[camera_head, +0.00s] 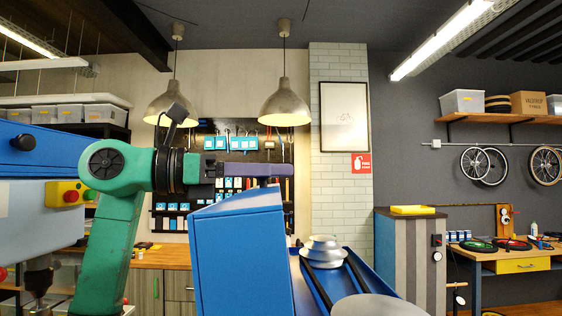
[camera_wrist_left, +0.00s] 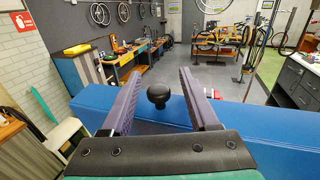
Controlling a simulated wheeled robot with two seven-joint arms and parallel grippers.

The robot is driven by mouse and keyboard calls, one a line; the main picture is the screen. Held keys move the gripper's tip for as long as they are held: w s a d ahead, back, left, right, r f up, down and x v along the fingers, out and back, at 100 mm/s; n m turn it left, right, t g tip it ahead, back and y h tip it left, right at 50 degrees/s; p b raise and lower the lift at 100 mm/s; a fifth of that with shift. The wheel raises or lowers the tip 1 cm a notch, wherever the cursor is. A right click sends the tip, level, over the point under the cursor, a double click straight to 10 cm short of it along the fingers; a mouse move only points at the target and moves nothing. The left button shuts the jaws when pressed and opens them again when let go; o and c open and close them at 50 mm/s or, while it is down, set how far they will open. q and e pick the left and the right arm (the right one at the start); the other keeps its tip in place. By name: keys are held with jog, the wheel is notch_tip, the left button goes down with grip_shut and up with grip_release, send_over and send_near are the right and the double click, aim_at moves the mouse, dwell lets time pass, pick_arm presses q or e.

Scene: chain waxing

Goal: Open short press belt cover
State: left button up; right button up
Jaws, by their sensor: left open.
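The short press's blue belt cover (camera_head: 238,250) stands raised and tilted in the middle of the head view. Beside it, stepped silver pulleys (camera_head: 325,252) and dark belts lie exposed in the blue housing. My left gripper (camera_head: 268,171), with purple fingers, is at the cover's top edge. In the left wrist view, the open fingers (camera_wrist_left: 160,78) stand on either side of the cover's round black knob (camera_wrist_left: 158,96), with gaps visible on both sides. The blue cover surface (camera_wrist_left: 265,124) spreads below them. The knob is not clear in the head view. My right gripper is out of view.
A taller press with a blue top (camera_head: 40,160) and yellow switch box (camera_head: 66,194) stands at the left, close to my left arm. A grey striped cabinet (camera_head: 412,258) and a workbench (camera_head: 508,257) stand at the right. Open floor (camera_wrist_left: 205,75) shows in the wrist view.

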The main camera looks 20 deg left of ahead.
pick_arm(q)
jog(key=shift+x, duration=1.15)
jog(key=shift+s+a, duration=0.1)
jog(key=shift+s, duration=0.05)
jog(key=shift+c, duration=0.3)
jog(key=c, duration=0.6)
jog(key=shift+a, duration=0.1)
grip_shut()
jog(key=shift+f, duration=0.2)
